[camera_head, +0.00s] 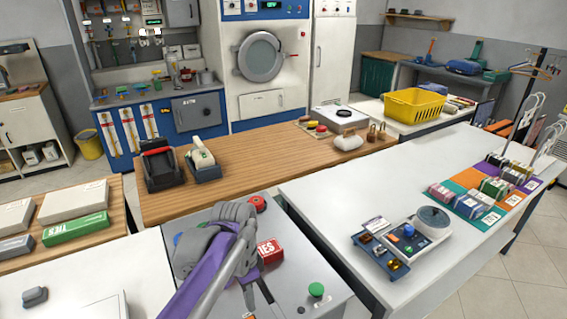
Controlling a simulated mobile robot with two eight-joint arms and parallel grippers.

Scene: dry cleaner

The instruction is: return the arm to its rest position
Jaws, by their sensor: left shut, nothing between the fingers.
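My left arm, purple and grey, reaches up from the bottom centre of the head view and bends over the grey-topped counter. My left gripper (259,294) shows as slim dark fingers low in the picture, below the bend and partly hidden by the arm. It is shut and holds nothing. A red box (270,251) with white lettering lies just right of the arm, partly covered by it. A green button (316,290) is to the right of the gripper, and a red button (258,204) is beyond the arm. My right gripper is not in view.
A white table (330,205) at right bears a scale-like device (420,237) and several small bundles on coloured mats. The wooden counter (250,170) beyond holds two dark devices. Boxes, one green (75,229), lie at left. The wooden counter's middle is clear.

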